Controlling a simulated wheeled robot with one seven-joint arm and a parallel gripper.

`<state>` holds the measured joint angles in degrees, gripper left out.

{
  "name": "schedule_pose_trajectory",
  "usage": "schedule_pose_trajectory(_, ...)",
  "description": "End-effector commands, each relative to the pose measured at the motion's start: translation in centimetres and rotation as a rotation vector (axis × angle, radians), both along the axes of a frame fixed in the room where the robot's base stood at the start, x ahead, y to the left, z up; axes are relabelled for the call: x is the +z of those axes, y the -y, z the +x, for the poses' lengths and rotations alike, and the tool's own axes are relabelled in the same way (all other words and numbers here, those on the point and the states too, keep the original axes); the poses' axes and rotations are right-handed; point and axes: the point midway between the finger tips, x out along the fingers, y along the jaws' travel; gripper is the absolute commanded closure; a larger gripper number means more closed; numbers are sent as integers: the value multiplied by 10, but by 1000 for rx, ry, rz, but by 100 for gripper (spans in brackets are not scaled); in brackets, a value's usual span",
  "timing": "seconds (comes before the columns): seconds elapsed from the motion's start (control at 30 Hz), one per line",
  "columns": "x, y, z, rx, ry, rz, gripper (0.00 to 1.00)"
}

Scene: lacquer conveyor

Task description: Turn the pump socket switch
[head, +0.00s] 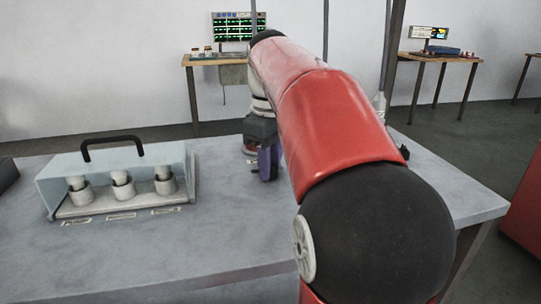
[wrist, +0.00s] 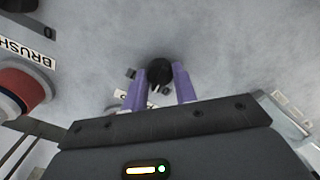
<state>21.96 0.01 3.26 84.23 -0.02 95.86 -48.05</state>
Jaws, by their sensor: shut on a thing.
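In the wrist view, a small round black knob (wrist: 160,70), which I take to be the pump socket switch, sits on the grey tabletop between my two purple fingers. My gripper (wrist: 160,88) is shut on this knob, one finger on each side. Small dark and pale marks lie beside it, partly hidden by the fingers and too small to read. In the head view, my gripper (head: 268,165) is low at the table, and the knob is hidden there.
A red round part (wrist: 18,92) with a "BRUSH" label is left of my gripper in the wrist view. A clear-sided case (head: 185,172) with a black handle and several white pots stands on the grey table (head: 240,235). A clear bottle (head: 379,105) stands behind my arm.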

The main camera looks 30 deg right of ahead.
Motion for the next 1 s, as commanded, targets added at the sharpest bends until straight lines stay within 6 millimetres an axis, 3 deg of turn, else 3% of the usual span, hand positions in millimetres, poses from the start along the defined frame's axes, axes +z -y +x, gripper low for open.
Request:
schedule_pose_trajectory(0.5,1,0,1,340,6,-2,95)
schedule_pose_trajectory(1.0,1,-1,1,404,6,-2,95)
